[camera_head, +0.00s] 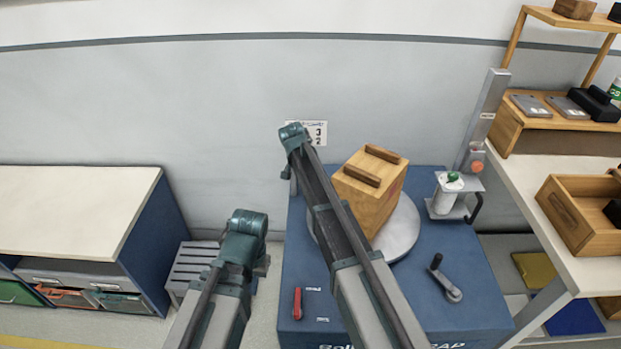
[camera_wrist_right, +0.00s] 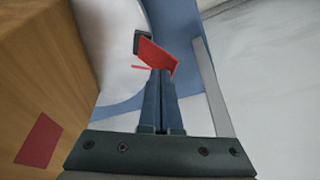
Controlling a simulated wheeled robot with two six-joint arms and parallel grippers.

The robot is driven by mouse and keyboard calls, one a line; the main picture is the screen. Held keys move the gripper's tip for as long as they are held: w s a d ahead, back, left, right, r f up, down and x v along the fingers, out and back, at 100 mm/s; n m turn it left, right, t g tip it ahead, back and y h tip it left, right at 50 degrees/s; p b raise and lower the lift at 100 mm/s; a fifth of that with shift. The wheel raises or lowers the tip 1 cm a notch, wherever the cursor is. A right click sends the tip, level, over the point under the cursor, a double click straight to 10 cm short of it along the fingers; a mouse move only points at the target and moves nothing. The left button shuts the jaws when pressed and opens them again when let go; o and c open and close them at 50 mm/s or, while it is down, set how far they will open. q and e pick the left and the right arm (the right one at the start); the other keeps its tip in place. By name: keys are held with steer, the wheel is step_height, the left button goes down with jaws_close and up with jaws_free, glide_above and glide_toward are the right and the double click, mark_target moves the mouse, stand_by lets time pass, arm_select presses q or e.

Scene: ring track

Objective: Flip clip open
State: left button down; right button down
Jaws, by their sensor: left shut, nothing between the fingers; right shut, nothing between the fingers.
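A red clip (camera_wrist_right: 155,55) with a dark block at its upper end shows in the right wrist view, against the pale round plate and blue table top. My right gripper (camera_wrist_right: 160,72) is shut and empty, its fingertips at the clip's lower edge. I cannot tell whether they touch. In the head view my right arm reaches up left of the wooden box (camera_head: 364,205), and the clip is not visible there. My left gripper (camera_head: 262,266) is shut and mostly hidden by its own arm, left of the blue table.
The box stands on a round grey plate (camera_head: 400,238) on the blue table (camera_head: 420,320). A red handle (camera_head: 297,303), a crank (camera_head: 446,280) and a white canister (camera_head: 445,198) are also there. A shelf bench (camera_head: 560,160) stands right and a cabinet (camera_head: 75,215) left.

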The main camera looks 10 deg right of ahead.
steer(key=shift+s, duration=0.1)
steer(key=shift+s+d, duration=0.5)
steer(key=shift+s, duration=0.1)
stand_by(0.4)
